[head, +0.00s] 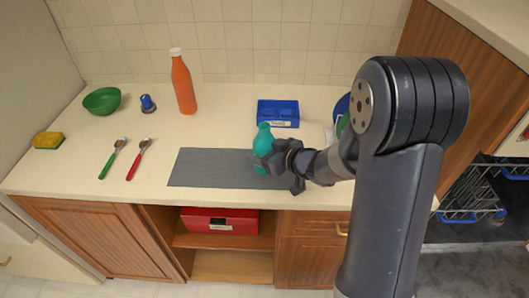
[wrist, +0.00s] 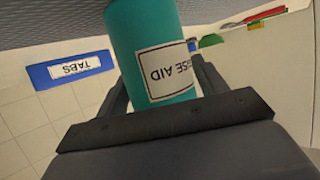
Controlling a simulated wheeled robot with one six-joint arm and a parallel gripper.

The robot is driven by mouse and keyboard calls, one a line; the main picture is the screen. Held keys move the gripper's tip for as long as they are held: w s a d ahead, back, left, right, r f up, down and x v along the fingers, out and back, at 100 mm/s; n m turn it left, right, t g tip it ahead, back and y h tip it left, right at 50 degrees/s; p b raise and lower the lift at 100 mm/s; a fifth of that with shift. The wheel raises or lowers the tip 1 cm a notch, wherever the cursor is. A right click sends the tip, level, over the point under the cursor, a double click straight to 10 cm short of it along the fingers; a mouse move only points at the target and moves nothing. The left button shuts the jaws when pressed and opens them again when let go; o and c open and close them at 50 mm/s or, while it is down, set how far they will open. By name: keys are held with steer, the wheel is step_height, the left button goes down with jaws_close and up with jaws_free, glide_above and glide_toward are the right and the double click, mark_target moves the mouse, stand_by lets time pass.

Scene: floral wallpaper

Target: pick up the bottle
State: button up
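A teal bottle (head: 263,140) with a rounded top is over the grey mat (head: 215,168) on the counter. My gripper (head: 280,163) reaches it from the right and covers part of its lower body. In the wrist view the teal bottle (wrist: 145,40) shows a white label with upside-down text ending in "SE AID". It lies between my two fingers (wrist: 160,88), which stand apart, with a narrow gap on the left side. I see no clear sign of a grip. An orange bottle (head: 183,85) with a white cap stands upright at the back wall.
A blue box (head: 278,113) labelled "TABS" sits behind the mat. A green bowl (head: 102,101), blue item (head: 148,104), sponge (head: 48,140), green-handled spoon (head: 112,158) and red-handled spoon (head: 138,158) are at left. A red box (head: 220,220) sits on the shelf below. An open dishwasher rack (head: 480,190) is right.

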steer(key=c, duration=0.9)
steer(key=shift+r, duration=0.15)
